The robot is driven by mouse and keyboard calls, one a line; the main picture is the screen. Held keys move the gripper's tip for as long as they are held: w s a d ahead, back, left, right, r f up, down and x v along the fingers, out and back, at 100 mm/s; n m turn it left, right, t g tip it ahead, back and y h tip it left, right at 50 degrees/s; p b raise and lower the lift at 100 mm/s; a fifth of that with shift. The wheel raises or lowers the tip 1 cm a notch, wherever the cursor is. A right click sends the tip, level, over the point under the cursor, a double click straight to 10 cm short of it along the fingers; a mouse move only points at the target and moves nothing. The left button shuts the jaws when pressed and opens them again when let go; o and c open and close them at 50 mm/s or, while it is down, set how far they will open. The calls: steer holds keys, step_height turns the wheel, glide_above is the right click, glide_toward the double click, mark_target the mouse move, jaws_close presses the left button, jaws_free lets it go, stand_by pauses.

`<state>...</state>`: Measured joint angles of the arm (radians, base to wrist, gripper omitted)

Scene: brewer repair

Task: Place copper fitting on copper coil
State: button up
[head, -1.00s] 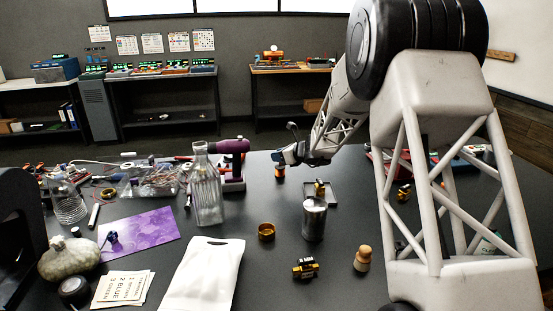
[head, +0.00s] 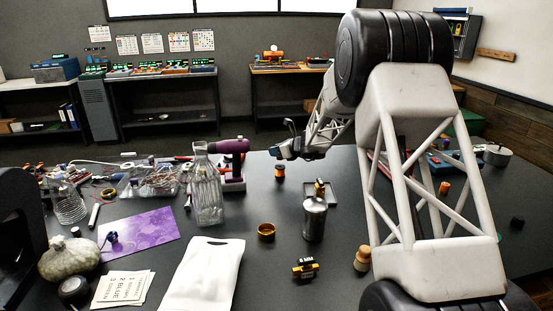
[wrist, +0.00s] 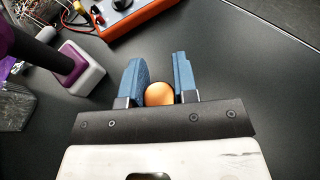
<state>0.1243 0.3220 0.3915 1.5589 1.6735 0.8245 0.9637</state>
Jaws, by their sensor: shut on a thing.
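My gripper (head: 281,153) hangs over the table right of the purple tool. In the wrist view its two blue fingers (wrist: 161,80) stand either side of a rounded copper-coloured piece, the copper fitting (wrist: 159,94), and are shut on it. The fitting cannot be made out in the head view. A small copper-orange cylinder with a dark band, which looks like the copper coil (head: 280,173), stands on the table just below my gripper. It cannot be told apart in the wrist view; the held piece may hide it. I cannot tell whether the two touch.
The purple tool (head: 233,147) stands close on the left, with a clear glass bottle (head: 206,190) before it. A metal canister (head: 314,218) stands front right; a brass ring (head: 266,232) lies nearer. An orange device (wrist: 138,18) lies beyond the fingers. Table right of the fingers is bare.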

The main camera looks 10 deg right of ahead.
mark_target(277, 158)
steer(key=shift+f, duration=1.65)
steer(key=shift+f, duration=0.1)
steer(key=o, duration=0.9)
steer(key=shift+o, duration=0.2)
steer(key=shift+s+d+r, duration=0.4)
steer(key=shift+d, duration=0.1)
steer(key=v, duration=1)
steer(key=shift+s+d, duration=0.15)
steer(key=shift+s, duration=0.05)
steer(key=shift+r, duration=0.1)
